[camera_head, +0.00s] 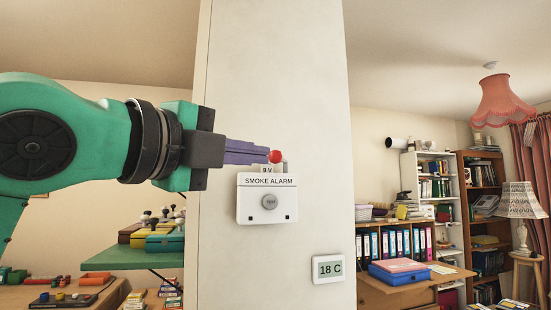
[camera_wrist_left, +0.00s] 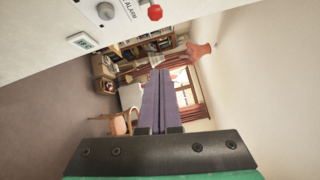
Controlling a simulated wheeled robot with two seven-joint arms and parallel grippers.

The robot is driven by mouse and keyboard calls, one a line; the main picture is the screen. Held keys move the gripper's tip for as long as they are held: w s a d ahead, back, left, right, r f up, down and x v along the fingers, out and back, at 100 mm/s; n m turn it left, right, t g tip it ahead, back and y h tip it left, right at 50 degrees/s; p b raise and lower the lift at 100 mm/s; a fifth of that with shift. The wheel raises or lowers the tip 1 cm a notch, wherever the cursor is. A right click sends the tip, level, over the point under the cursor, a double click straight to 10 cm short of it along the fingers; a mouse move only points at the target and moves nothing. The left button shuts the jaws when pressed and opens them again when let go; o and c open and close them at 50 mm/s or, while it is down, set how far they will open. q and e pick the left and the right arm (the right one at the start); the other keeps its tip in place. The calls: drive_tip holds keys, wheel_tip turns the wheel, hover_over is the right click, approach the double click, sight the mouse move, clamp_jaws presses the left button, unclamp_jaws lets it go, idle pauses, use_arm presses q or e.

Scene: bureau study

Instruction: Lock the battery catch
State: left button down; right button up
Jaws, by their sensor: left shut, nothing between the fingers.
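The white smoke alarm (camera_head: 267,198) is fixed to the pale pillar, with a round grey test button (camera_head: 269,202) on its front. A "9 V" battery part (camera_head: 267,169) shows at its top edge, partly hidden by my gripper. A red round knob (camera_head: 275,157), which looks like the battery catch, is at the top right of the alarm. My left gripper (camera_head: 266,155) is shut and empty, its purple fingertips at the knob in the head view; contact cannot be told. In the left wrist view the red knob (camera_wrist_left: 155,12) is at the top, away from the fingers (camera_wrist_left: 159,72). My right gripper is not seen.
A thermostat reading 18 C (camera_head: 328,268) is on the pillar below right of the alarm. A green shelf with boxes (camera_head: 135,258) is at the left. A desk with binders and a blue box (camera_head: 398,273) stands at the right. The space beside the pillar's face is clear.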

sight(277, 157)
use_arm(q)
drive_tip(key=w+d+p, duration=0.1)
drive_tip(key=w+p, duration=0.1)
drive_tip(key=w, duration=0.1)
drive_tip(key=w+d+r+p, duration=0.1)
drive_tip(key=w+p, duration=0.2)
drive_tip(key=w, duration=0.1)
drive_tip(key=w+d+p, duration=0.1)
drive_tip(key=w+p, duration=0.2)
drive_tip(key=w, duration=0.1)
drive_tip(key=shift+d+r, duration=0.2)
drive_tip(key=shift+w+a+f, duration=0.15)
drive_tip(key=shift+w+a, duration=0.15)
drive_tip(key=shift+a, duration=0.2)
drive_tip(key=shift+d, duration=0.1)
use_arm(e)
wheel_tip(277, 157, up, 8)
use_arm(q)
drive_tip(key=shift+d, duration=0.1)
